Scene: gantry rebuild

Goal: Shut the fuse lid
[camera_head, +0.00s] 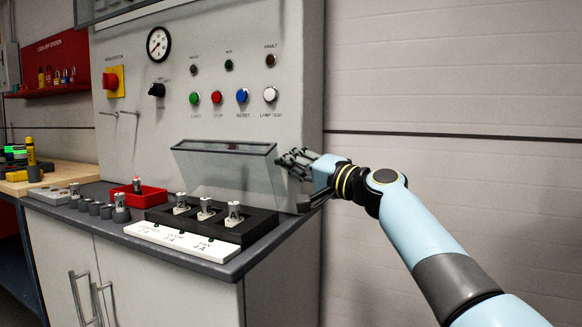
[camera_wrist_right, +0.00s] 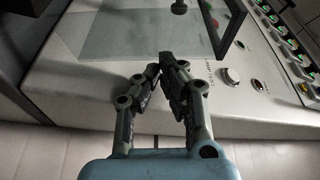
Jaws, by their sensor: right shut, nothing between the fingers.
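The fuse lid (camera_head: 228,172) is a clear cover with a dark top edge. It stands raised and open behind the black fuse block (camera_head: 262,224), where several fuses (camera_head: 206,208) sit upright. My right gripper (camera_head: 288,158) is shut and empty at the lid's upper right corner. In the right wrist view, my shut fingertips (camera_wrist_right: 168,64) are close to the clear lid panel (camera_wrist_right: 120,45); I cannot tell whether they touch it. My left gripper is in neither view.
A white label strip (camera_head: 180,238) lies along the block's front. A red tray (camera_head: 138,196) and grey holders stand to its left on the counter. The control panel (camera_head: 290,90), with several buttons and a gauge, rises behind. The space right of the cabinet is clear apart from my arm.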

